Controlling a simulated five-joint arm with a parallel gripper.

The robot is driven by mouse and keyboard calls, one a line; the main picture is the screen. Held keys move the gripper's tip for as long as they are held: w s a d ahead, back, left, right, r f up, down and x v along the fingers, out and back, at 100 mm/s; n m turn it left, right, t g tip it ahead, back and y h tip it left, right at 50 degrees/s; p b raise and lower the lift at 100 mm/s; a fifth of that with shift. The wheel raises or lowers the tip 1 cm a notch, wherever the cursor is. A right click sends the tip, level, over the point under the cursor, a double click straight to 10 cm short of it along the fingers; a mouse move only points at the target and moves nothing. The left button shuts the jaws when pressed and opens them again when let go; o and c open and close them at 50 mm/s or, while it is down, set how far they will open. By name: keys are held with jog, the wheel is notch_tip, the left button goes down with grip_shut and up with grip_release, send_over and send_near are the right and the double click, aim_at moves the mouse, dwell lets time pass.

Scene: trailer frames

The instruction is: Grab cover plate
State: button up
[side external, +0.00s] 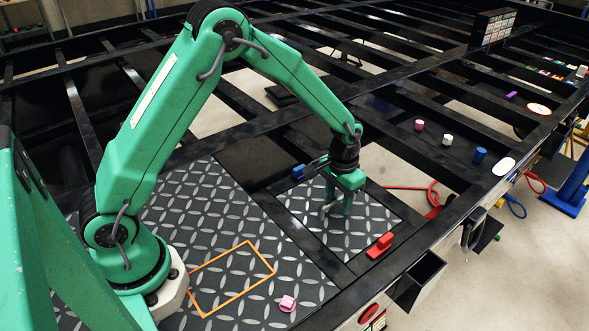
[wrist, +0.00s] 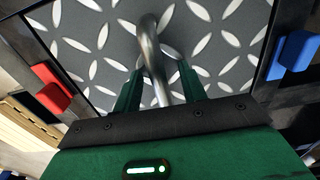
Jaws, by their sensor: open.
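The cover plate (side external: 367,217) is a dark square of diamond-tread metal lying in the frame opening at the right. In the wrist view the plate (wrist: 92,40) fills the upper middle. A bent grey metal handle (wrist: 150,50) rises from it. My gripper (side external: 336,212) is over the plate, pointing down. In the wrist view my gripper (wrist: 159,82) is open, with one green finger on each side of the handle. Both fingers look apart from the handle, though their exact depth is hard to tell.
A red clamp (side external: 381,246) and a blue clamp (side external: 298,172) sit at opposite plate edges. An orange rectangle outline (side external: 233,279) marks the larger tread floor at left, with a pink piece (side external: 287,303) near it. Black frame beams (side external: 285,228) border the plate.

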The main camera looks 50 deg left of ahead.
aim_at(340, 197)
grip_shut()
jog(key=shift+r, duration=0.2)
jog(key=shift+w+r, duration=0.1)
jog(key=shift+r, duration=0.35)
notch_tip(340, 197, up, 3)
jog(key=shift+d+r, duration=0.1)
jog(key=s+d+r, duration=0.6)
jog(key=s+d, duration=0.1)
jog(key=d, duration=0.2)
jog(key=shift+s+r, duration=0.2)
jog(key=shift+r, duration=0.1)
